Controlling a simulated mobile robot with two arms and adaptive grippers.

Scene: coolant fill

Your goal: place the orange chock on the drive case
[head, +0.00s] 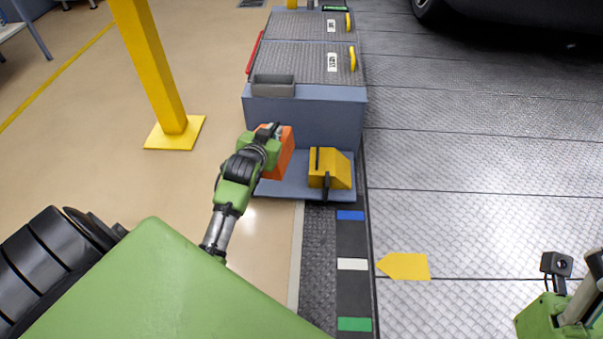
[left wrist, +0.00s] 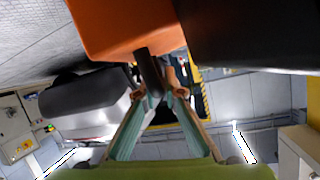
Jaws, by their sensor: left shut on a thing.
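My left gripper (head: 268,133) is shut on the orange chock (head: 284,158). In the left wrist view the fingers (left wrist: 164,94) close on the chock's dark handle (left wrist: 148,72), and the chock's orange body (left wrist: 115,25) fills the top. In the head view the chock is over the left part of a low blue-grey shelf, partly hidden by the gripper; I cannot tell whether it touches the shelf. Behind it stands a blue-grey case (head: 305,115) with ribbed grey lids and yellow handles; its labels are too small to read, so I cannot tell which part is the drive case.
A yellow chock (head: 331,170) with a dark handle sits on the shelf (head: 290,187), right of the orange one. A grey open tray (head: 273,86) is on the case's near edge. A yellow post (head: 155,70) stands at left.

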